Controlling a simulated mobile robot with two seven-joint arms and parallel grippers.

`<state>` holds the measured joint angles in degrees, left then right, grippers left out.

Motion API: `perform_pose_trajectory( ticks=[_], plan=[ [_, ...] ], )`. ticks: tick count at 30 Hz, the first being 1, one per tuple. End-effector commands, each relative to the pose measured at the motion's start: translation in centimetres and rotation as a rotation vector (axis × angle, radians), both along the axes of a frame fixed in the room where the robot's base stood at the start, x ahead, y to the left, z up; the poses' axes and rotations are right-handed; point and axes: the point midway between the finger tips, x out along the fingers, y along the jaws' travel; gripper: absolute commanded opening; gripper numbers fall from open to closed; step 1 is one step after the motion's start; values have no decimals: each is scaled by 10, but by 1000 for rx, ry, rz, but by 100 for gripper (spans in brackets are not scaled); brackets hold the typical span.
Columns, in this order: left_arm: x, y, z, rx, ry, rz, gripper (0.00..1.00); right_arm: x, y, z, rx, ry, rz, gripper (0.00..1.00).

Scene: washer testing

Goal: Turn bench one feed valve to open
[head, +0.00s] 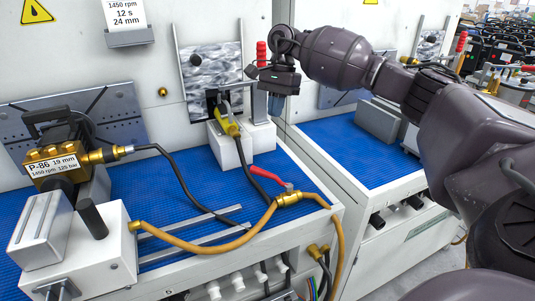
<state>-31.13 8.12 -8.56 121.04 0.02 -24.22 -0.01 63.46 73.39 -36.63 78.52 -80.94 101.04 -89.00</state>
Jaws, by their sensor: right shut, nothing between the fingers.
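The feed valve (290,199) is a small brass fitting in the hose line at the front right of the near bench. Its red lever (268,178) points up and to the left from the valve body, at an angle to the hose. My right gripper (275,106) is shut and empty, with its fingers pointing down. It hangs near the back right of the near bench, above the lever in the picture and apart from it. My left gripper is not in view.
A brass pump (60,165) labelled P-86 sits on the bench's left. A yellow-tipped tool (226,122) rests at a white block (231,150). A tan hose (200,249) and black hoses cross the blue mat (165,180). A second bench (340,148) stands at the right.

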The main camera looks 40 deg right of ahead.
Motion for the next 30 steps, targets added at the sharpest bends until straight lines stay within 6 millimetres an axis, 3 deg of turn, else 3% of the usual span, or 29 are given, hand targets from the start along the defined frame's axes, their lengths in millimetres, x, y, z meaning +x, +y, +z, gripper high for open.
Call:
perform_pose_trajectory(
  ticks=[8,26,30],
  plan=[
    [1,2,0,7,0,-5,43,-3,2,-7,11,-14,96,0],
    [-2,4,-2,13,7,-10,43,-15,28,-100,13,-12,92,0],
    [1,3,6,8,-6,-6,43,-23,48,-98,15,-19,95,0]
  ],
)
